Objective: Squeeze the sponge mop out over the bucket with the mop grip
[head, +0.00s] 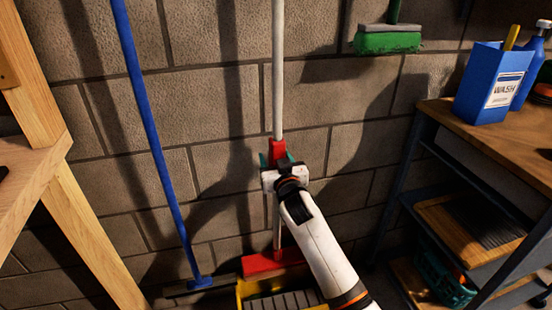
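The sponge mop has a pale handle (278,70), a red mop grip (278,151) and a wide red head (271,263). It stands nearly upright in front of the block wall. Its head is at the yellow bucket (241,290), which the bottom edge of the head view cuts off. My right arm partly covers the bucket. I cannot tell whether the sponge touches it. My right gripper (277,160) is at the red grip, with teal fingertips close against both sides; it looks shut on it. My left gripper is not in view.
A blue-handled floor tool (152,125) leans on the wall at left, beside a wooden frame (75,200). A green brush (388,40) hangs above right. A workbench (470,125) at right carries a blue WASH box (480,95) and a blue bottle (530,70).

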